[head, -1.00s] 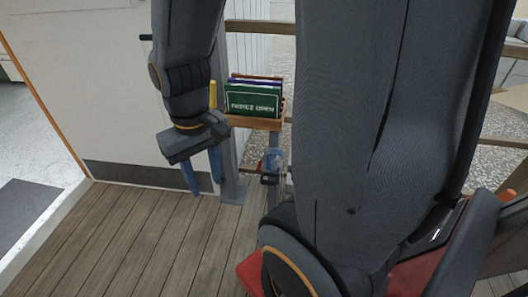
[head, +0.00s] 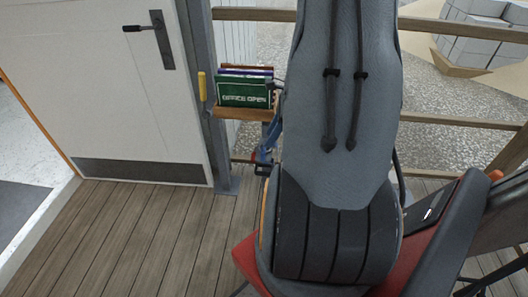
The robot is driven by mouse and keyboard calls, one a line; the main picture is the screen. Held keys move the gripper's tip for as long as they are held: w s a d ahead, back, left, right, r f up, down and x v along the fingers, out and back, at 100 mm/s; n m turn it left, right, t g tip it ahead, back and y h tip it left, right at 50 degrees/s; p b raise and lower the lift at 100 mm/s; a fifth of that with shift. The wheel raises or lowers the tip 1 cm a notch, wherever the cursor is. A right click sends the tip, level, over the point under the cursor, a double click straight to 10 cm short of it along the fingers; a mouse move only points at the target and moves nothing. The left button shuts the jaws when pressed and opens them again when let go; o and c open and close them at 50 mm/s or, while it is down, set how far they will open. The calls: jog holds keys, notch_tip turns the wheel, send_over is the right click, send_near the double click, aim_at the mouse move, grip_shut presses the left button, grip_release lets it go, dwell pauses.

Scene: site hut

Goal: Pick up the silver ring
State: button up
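I cannot make out a silver ring in the head view. My own arm fills the middle of the picture and hides what lies behind it. A small hanging cluster with blue, red and dark parts (head: 263,156) shows just left of my arm, below a wooden sign holder (head: 250,114). I cannot tell whether a ring is part of it. My gripper is not clearly visible; it seems to be hidden behind the arm.
A green "OFFICE OPEN" sign (head: 243,94) stands in the holder with other boards. A yellow handle-like thing (head: 202,87) is beside the post. A white door (head: 115,90) with a dark handle (head: 150,29) is at left. The plank floor (head: 130,235) is clear; rails (head: 460,114) run right.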

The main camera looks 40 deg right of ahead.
aim_at(264, 150)
jog(key=shift+m, duration=0.3)
jog(key=shift+d+x, duration=0.2)
jog(key=shift+x, duration=1.8)
jog(key=shift+d+x, duration=0.2)
jog(key=shift+x, duration=1.75)
jog(key=shift+f, duration=0.1)
jog(key=c, duration=0.7)
